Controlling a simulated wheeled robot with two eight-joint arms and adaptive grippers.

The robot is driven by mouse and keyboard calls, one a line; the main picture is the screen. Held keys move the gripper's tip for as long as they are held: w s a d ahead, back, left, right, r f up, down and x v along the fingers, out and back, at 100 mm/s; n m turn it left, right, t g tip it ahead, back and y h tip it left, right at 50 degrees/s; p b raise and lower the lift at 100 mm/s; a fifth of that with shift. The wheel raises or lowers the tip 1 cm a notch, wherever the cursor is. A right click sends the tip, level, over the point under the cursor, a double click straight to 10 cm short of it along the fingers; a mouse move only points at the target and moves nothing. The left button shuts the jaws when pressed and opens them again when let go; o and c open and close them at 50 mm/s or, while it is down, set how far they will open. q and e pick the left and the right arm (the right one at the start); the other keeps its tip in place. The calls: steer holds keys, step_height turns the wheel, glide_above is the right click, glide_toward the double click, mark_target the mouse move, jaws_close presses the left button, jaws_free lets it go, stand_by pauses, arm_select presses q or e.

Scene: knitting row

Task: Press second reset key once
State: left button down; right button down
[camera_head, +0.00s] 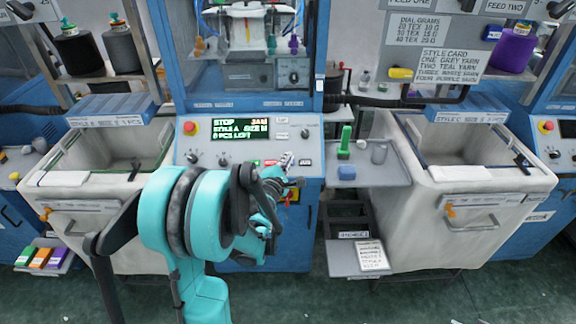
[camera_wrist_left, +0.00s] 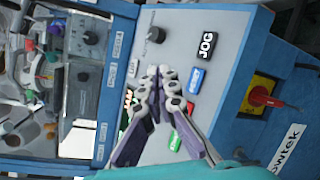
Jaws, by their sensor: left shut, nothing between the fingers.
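The control panel (camera_head: 220,149) of the middle blue machine has a lit display (camera_head: 240,128) reading STOP and JAM. In the left wrist view a blue key (camera_wrist_left: 195,80), which appears to be labelled RESET, lies between the black JOG key (camera_wrist_left: 205,47) and a red key (camera_wrist_left: 190,108). A green key (camera_wrist_left: 174,140) is partly behind a finger. My left gripper (camera_head: 289,161) is shut and empty over the panel's right part. In the wrist view its fingertips (camera_wrist_left: 163,72) appear beside the blue key; I cannot tell whether they touch anything. My right gripper is not in view.
A red emergency button (camera_head: 190,128) is at the panel's left. A red and yellow switch (camera_wrist_left: 262,97) is on the front below the keys. Pale bins (camera_head: 470,180) flank the machine.

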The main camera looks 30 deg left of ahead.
arm_select(q)
steer(key=w+f+b, duration=0.1)
steer(key=w+a+f+b, duration=0.1)
steer(key=f, duration=0.1)
steer(key=w+a+f+b, duration=0.1)
steer(key=f, duration=0.1)
steer(key=shift+w+a+f+b, duration=0.1)
steer(key=shift+w+b, duration=0.1)
steer(key=shift+b, duration=0.15)
steer(key=shift+f, duration=0.1)
stand_by(1.1)
steer(key=shift+w+a+f+b, duration=0.1)
steer(key=shift+w+f+b, duration=0.15)
steer(key=shift+b, duration=0.1)
steer(key=shift+w+a+f+b, duration=0.15)
steer(key=shift+w+f+b, duration=0.05)
steer(key=shift+f+b, duration=0.1)
stand_by(0.6)
steer(key=shift+r, duration=0.15)
steer(key=shift+s+d+r+p, duration=0.25)
steer(key=shift+s+r+p, duration=0.2)
steer(key=shift+r, duration=0.1)
stand_by(0.3)
